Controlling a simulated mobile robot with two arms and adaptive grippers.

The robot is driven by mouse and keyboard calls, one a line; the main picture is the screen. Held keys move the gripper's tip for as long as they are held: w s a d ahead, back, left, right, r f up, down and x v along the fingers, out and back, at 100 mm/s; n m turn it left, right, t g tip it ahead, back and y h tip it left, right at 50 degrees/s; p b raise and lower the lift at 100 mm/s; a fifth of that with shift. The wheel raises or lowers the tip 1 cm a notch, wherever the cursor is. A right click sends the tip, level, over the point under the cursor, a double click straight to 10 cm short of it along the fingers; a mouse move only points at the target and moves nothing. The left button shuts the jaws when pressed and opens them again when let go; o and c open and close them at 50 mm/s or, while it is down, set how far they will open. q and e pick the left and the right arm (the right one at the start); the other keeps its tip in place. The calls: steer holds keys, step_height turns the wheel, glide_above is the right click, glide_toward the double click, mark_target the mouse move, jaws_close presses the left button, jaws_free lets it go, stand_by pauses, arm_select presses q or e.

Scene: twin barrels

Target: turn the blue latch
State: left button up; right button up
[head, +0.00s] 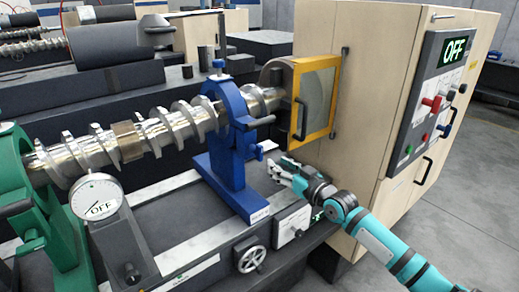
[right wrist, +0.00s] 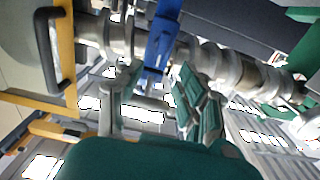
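A blue stand (head: 230,150) holds the shiny screw shaft (head: 130,140) near its right end. On the stand's right side are a dark handle (head: 262,121) and a small blue latch piece (head: 259,152) below it. My right gripper (head: 281,168) is just to the right of and below this latch piece, with its fingers apart and nothing held. In the right wrist view, the blue stand (right wrist: 162,35) shows between and beyond the open fingers (right wrist: 155,105). Whether a finger touches the latch cannot be told. My left gripper is not in view.
A wooden cabinet (head: 365,80) with an orange-framed guard (head: 333,95) stands close to my right gripper. Its panel (head: 435,100) reads OFF. A green stand (head: 45,215) and a dial gauge (head: 97,197) are at the left. A handwheel (head: 250,259) is at the front.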

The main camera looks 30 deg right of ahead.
mark_target(262, 153)
steer(key=w, duration=1)
steer(key=shift+a+p, duration=0.3)
steer(key=shift+a, duration=0.05)
jaws_close()
